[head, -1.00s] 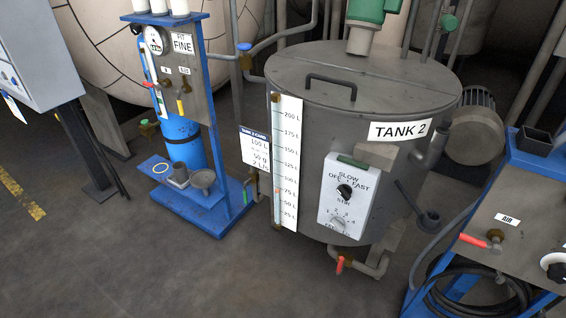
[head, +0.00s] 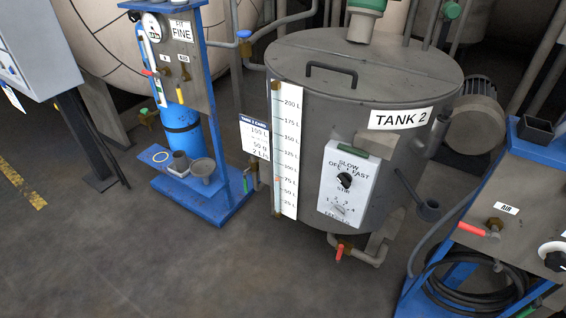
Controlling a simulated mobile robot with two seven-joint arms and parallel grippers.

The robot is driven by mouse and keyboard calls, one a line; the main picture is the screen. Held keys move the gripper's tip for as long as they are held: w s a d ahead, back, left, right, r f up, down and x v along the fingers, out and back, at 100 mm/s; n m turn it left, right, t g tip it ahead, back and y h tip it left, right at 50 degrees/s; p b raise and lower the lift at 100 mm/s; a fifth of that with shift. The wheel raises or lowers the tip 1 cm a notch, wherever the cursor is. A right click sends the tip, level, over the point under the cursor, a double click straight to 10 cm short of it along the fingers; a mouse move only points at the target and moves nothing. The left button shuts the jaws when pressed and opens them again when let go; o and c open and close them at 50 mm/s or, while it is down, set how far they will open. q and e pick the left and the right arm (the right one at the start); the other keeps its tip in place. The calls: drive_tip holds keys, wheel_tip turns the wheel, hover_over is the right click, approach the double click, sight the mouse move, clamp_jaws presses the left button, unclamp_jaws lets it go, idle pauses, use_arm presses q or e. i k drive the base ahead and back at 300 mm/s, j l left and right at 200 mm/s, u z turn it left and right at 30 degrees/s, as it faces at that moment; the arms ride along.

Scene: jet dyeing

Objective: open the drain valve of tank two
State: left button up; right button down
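Tank two (head: 300,150) is a grey cylinder labelled "TANK 2" (head: 401,118), standing in the middle of the head view. At its bottom front a short pipe (head: 366,256) carries a brass valve body with a red handle (head: 340,252), which hangs roughly downward. This looks like the drain valve. A level gauge (head: 287,150) with a litre scale runs down the tank's front left. Neither of my grippers shows in the head view.
A white control box (head: 347,184) with knobs is on the tank's front. A blue stand (head: 206,203) is at left. At right, a blue-framed panel has a red-handled air valve (head: 472,229) and a coiled hose (head: 480,295). The floor (head: 200,275) in front is clear.

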sight(338, 258)
drive_tip(key=z, duration=0.35)
drive_tip(key=i+j+z, duration=0.25)
drive_tip(key=j+z, duration=0.3)
drive_tip(key=j, duration=0.15)
drive_tip(key=j+z, duration=0.1)
drive_tip(key=j, duration=0.25)
drive_tip(key=i+j+z, duration=0.1)
drive_tip(key=j, duration=0.3)
drive_tip(key=i+j, duration=0.1)
drive_tip(key=j, duration=0.5)
drive_tip(key=i+j, duration=0.1)
drive_tip(key=j, duration=0.45)
drive_tip(key=i+j+z, duration=0.1)
drive_tip(key=j, duration=0.5)
drive_tip(key=i+l, duration=0.35)
